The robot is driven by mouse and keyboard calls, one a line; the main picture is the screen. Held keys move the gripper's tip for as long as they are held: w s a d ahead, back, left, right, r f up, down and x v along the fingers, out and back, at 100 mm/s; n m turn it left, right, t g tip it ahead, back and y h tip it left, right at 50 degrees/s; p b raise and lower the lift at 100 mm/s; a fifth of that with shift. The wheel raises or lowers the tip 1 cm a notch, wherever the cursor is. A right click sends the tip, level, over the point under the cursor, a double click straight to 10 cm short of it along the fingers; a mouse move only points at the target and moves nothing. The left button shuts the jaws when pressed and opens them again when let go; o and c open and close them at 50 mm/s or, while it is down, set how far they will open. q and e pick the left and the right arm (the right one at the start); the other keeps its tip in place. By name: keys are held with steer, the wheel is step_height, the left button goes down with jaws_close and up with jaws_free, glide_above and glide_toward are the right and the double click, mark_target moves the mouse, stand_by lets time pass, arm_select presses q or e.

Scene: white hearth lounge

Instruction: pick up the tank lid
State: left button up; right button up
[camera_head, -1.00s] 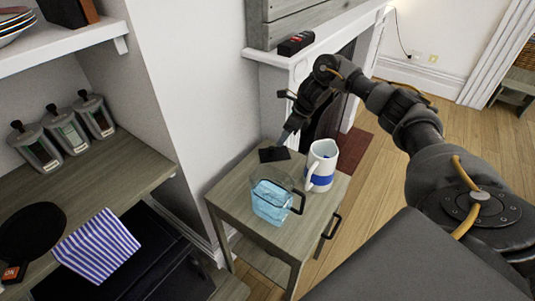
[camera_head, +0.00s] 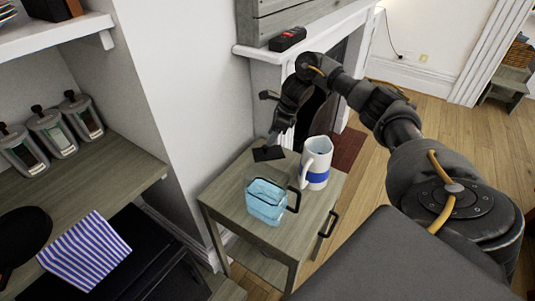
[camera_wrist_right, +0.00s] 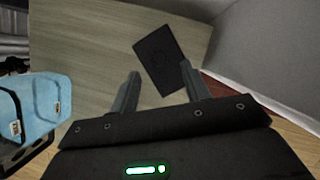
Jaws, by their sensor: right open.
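The tank lid, a thin dark square plate (camera_head: 268,154), lies flat on the back part of the small wooden table. It also shows in the right wrist view (camera_wrist_right: 159,56), lying at an angle. My right gripper (camera_head: 271,141) points down just above the lid. In the wrist view its open fingers (camera_wrist_right: 161,70) are spread, with the lid ahead of and partly between their tips; nothing is held. The tank with blue water and a black handle (camera_head: 264,200) stands nearer on the table, and at the left in the wrist view (camera_wrist_right: 40,108). My left gripper is out of view.
A white and blue jug (camera_head: 317,163) stands right of the lid, close to my right gripper. The table (camera_head: 225,194) has bare top at its left side. A wall rises behind it, and a white mantel (camera_head: 330,35) stands beyond. A counter with canisters (camera_head: 50,130) is at the left.

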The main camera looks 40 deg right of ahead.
steer(key=x, duration=0.5)
steer(key=shift+s+f+p, duration=0.1)
steer(key=shift+f+p, duration=0.05)
steer(key=shift+p, duration=0.25)
steer(key=shift+d, duration=0.1)
jaws_close()
